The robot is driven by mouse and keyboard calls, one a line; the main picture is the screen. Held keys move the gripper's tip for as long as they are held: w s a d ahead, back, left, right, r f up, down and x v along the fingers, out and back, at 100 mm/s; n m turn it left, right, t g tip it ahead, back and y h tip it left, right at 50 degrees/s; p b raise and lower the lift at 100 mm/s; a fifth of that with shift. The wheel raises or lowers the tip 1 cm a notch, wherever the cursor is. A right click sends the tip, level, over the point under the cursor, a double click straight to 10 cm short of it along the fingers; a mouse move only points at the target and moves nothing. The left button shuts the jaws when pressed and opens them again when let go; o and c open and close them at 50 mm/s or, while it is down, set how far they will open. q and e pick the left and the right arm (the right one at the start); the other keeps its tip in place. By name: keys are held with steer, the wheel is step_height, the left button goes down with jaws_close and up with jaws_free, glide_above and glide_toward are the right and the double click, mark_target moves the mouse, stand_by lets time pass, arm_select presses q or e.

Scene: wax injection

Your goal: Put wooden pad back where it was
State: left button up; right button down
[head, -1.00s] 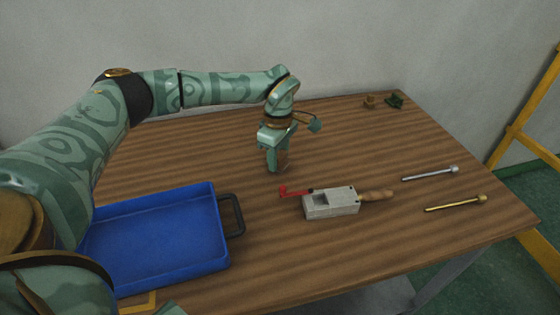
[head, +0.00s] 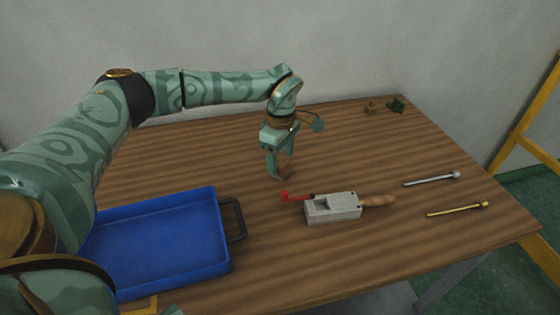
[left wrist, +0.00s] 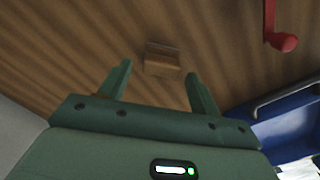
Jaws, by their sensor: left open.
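The wooden pad (left wrist: 162,60) is a small pale brown block on the table, between and just beyond my left gripper's fingertips in the left wrist view. My left gripper (head: 280,172) is open above the table, fingers pointing down. In the head view the pad is small and mostly hidden by the fingers. A gap shows on both sides of the pad in the wrist view, so the fingers do not appear to grip it. My right gripper is in neither view.
A grey metal mold (head: 333,208) with a red handle (head: 292,196) and wooden grip lies right of the gripper. A blue tray (head: 222,225) is at the front left. A silver rod (head: 430,180) and a brass rod (head: 455,210) lie at right. Small items (head: 394,106) sit at the back.

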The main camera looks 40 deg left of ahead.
mark_target(281, 162)
arm_select(q)
step_height(281, 162, up, 10)
steer(key=p, duration=0.2)
steer(key=shift+f+p, duration=0.15)
steer(key=shift+p, duration=0.2)
